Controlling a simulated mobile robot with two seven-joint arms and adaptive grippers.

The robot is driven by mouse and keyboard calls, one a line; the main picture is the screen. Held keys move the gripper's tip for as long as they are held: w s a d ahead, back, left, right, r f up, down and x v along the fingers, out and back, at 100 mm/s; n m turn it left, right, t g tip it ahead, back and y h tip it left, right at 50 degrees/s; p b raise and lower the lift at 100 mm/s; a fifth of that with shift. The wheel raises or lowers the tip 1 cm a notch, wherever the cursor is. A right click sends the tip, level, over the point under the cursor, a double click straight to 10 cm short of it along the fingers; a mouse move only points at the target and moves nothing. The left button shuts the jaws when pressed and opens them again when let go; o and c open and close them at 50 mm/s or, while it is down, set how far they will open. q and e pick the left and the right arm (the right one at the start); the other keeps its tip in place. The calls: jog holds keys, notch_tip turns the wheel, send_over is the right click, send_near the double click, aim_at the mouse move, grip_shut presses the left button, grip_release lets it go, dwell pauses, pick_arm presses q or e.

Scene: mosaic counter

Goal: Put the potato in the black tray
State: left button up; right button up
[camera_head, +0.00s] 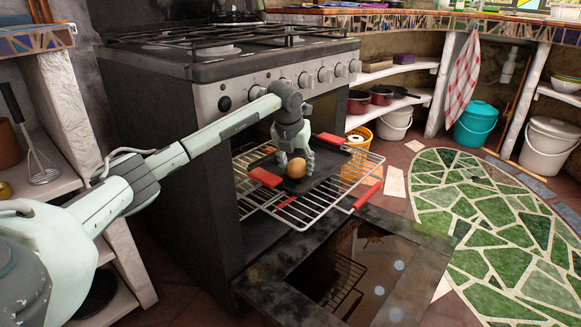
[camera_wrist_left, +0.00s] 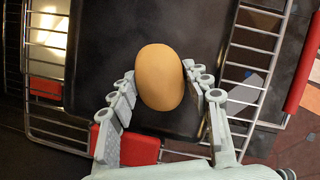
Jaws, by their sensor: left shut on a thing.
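The potato (camera_head: 296,168) is a smooth tan-brown oval. It is over the black tray (camera_head: 322,172), a flat dark tray with red handles that sits on the pulled-out oven rack. My left gripper (camera_head: 296,162) reaches down over the tray with its fingers on both sides of the potato. In the left wrist view the potato (camera_wrist_left: 160,77) is between the two fingers of the gripper (camera_wrist_left: 160,88), with the black tray (camera_wrist_left: 110,50) behind it. I cannot tell whether the potato touches the tray. My right gripper is not in view.
The wire oven rack (camera_head: 262,206) sticks out over the open oven door (camera_head: 385,275). The stove (camera_head: 225,75) stands behind my arm. Shelves with red pots (camera_head: 381,96) and a teal bucket (camera_head: 476,124) are farther back. The green mosaic floor (camera_head: 500,225) at right is clear.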

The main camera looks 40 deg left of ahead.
aim_at(295, 163)
pick_arm(q)
jog(key=shift+d, duration=0.1)
jog(key=o, duration=1.3)
jog(key=shift+f, duration=0.1)
jog(key=shift+c, duration=0.2)
jog(key=shift+r, duration=0.55)
jog(key=shift+s+d+r+p, duration=0.1)
jog(key=shift+s+r+p, duration=0.2)
jog(key=shift+s+r, duration=0.25)
jog(key=shift+s+d+r+p, duration=0.1)
jog(key=shift+s+r+p, duration=0.2)
jog(key=shift+r, duration=0.3)
jog(key=s+d, duration=0.1)
jog(key=s, duration=0.2)
jog(key=s+d, duration=0.1)
jog(key=s, duration=0.2)
jog(key=s+d+p, duration=0.1)
jog(key=s, duration=0.2)
jog(key=shift+s+d+f, duration=0.1)
jog(key=shift+s+f, duration=0.05)
jog(key=shift+s, duration=0.25)
jog(key=shift+s+d, duration=0.25)
jog(key=shift+s, duration=0.25)
